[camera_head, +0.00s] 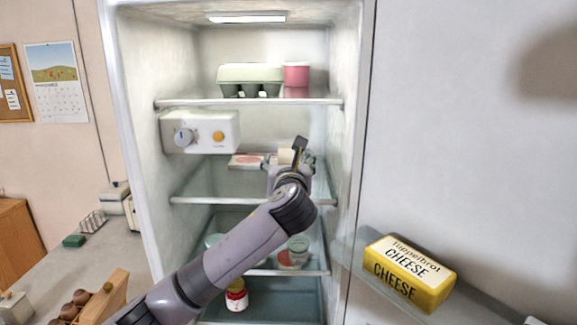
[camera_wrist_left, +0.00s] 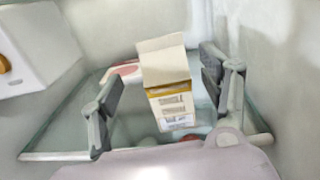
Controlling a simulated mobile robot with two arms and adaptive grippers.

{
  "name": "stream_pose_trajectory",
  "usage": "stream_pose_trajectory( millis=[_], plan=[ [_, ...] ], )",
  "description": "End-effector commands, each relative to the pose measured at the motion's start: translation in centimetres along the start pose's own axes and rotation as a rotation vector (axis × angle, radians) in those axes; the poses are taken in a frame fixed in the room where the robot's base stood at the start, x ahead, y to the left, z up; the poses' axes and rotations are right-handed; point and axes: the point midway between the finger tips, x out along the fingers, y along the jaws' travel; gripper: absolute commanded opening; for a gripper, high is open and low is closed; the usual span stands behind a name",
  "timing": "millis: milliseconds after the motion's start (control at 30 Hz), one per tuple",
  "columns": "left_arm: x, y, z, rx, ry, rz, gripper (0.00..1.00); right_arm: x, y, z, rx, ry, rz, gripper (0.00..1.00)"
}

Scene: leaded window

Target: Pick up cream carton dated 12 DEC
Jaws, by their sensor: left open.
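A small cream-coloured carton (camera_wrist_left: 168,88) with a yellow band and blurred print stands on the fridge's middle glass shelf (camera_wrist_left: 60,145). I cannot read a date on it. In the head view the carton (camera_head: 285,155) is mostly hidden by my left gripper (camera_head: 301,155). My left gripper is open. My right gripper is in neither view.
A flat pack with a pink round (camera_head: 247,161) lies left of the carton; it shows in the wrist view too (camera_wrist_left: 122,70). A control box (camera_head: 200,132) hangs at the upper left. An egg box (camera_head: 250,79) and pink tub (camera_head: 296,79) stand above. Cheese (camera_head: 410,273) sits in the door.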

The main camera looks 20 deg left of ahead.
Motion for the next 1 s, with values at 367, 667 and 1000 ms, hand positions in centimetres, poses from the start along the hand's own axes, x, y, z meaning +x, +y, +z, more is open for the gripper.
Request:
stream_pose_trajectory(
  millis=[367, 667, 1000],
  plan=[
    [3.8, -0.4, -0.3, 0.001, 0.003, 0.001, 0.70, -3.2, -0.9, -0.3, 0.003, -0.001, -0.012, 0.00],
    [5.5, -0.4, -0.6, 0.000, 0.000, -0.001, 0.70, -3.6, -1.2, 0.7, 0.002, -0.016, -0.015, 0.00],
    [5.5, -0.4, -0.6, 0.000, 0.000, -0.001, 0.57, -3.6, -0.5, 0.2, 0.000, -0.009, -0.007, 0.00]
  ],
)
